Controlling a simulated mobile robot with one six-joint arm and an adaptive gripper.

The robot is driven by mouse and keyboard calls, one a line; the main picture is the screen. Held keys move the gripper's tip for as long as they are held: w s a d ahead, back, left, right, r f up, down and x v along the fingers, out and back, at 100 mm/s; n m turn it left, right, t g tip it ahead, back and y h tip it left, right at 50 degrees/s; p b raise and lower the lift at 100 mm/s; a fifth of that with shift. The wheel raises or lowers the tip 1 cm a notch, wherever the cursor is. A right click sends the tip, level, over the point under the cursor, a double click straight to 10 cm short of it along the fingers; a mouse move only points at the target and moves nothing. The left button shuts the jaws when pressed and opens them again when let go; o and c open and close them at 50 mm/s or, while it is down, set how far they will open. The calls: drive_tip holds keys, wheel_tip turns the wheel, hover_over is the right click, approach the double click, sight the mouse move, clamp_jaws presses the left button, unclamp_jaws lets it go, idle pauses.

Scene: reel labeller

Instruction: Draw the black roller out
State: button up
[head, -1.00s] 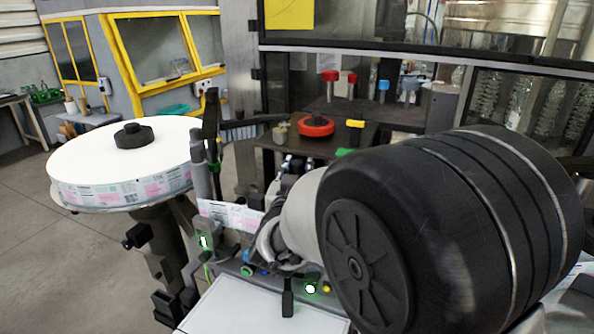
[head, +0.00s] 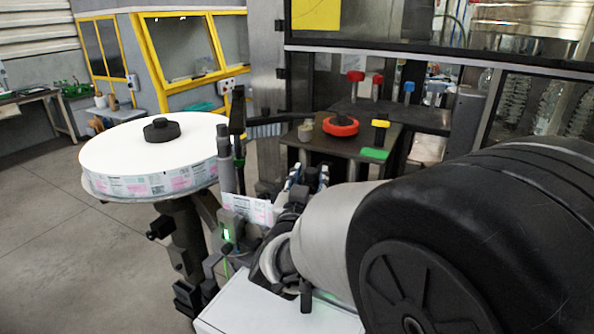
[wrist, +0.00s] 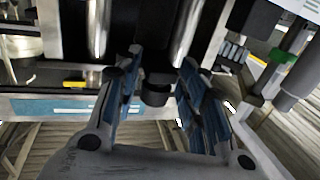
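My gripper (wrist: 157,100) is open in the wrist view, with its two blue-padded fingers spread apart. A short black cylinder (wrist: 157,86), which may be the end of the black roller, shows between the fingers near their tips. I cannot tell whether either finger touches it. In the head view my gripper (head: 307,176) is small and sits beyond my arm, at the near edge of the dark machine table. The black roller cannot be made out clearly in the head view, where my arm hides much of the labeller.
Chrome rollers (wrist: 97,28) stand close to the fingers in the wrist view. The large white label reel (head: 150,146) is at the left. A red ring (head: 340,126) and a green block (head: 375,154) lie on the machine table (head: 345,146). Open floor is at far left.

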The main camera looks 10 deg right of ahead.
drive_tip(key=shift+o, duration=0.9)
drive_tip(key=shift+a, duration=0.15)
drive_tip(key=v, duration=1.2)
drive_tip(key=shift+w, duration=0.1)
